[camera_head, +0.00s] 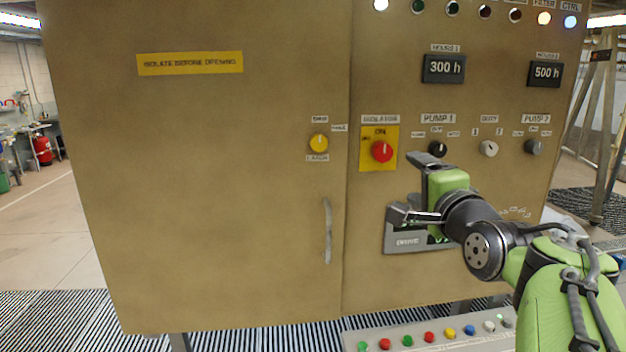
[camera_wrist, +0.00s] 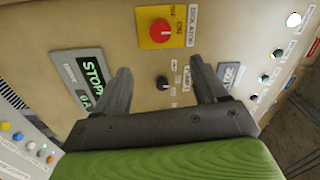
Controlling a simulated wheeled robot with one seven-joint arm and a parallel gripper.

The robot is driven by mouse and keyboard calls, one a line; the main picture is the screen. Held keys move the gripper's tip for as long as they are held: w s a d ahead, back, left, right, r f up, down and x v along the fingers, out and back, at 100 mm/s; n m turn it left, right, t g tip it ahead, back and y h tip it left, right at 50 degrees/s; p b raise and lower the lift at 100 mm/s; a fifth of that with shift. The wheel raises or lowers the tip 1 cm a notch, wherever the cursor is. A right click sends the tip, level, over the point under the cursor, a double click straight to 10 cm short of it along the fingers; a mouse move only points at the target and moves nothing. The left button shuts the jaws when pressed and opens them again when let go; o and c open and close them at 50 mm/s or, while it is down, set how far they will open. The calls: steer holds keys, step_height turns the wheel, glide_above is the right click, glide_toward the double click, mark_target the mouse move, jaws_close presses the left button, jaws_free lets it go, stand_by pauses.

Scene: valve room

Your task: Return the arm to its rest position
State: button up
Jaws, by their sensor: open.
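My arm reaches in from the lower right in the head view, in front of the control cabinet (camera_head: 230,190). My gripper (camera_head: 412,185) is open and empty, and its two fingers also show apart in the wrist view (camera_wrist: 160,85). A black selector knob (camera_wrist: 162,82) shows between the fingers in the wrist view. It is the PUMP 1 knob (camera_head: 438,149) in the head view. I cannot tell how far the fingers are from the panel. The red isolator knob (camera_head: 382,151) sits on a yellow plate marked ON. My arm partly hides the DRIVE display (camera_head: 405,243).
A sloping console (camera_head: 440,335) with several coloured buttons lies below the cabinet. A door handle (camera_head: 327,230) and a yellow latch knob (camera_head: 318,143) stick out from the cabinet. A metal frame (camera_head: 600,120) stands at the right. Floor at the left (camera_head: 45,230) is clear.

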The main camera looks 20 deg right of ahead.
steer(key=shift+a, duration=0.1)
steer(key=s+a+f+n+g+y, duration=0.2)
steer(key=a+f+n, duration=0.2)
steer(key=a+f, duration=0.25)
steer(key=s+a+f+n+g+y, duration=0.25)
steer(key=a+f+n, duration=0.25)
steer(key=a, duration=0.3)
steer(key=s+a+f+n+g, duration=0.3)
steer(key=s+f+n, duration=0.2)
steer(key=s+f, duration=0.2)
steer(key=s+a+f+n+g, duration=0.4)
steer(key=s+f, duration=0.3)
steer(key=s, duration=0.2)
steer(key=shift+a+n, duration=0.3)
steer(key=shift+n, duration=0.3)
steer(key=shift+s+g, duration=0.15)
steer(key=shift+g, duration=0.1)
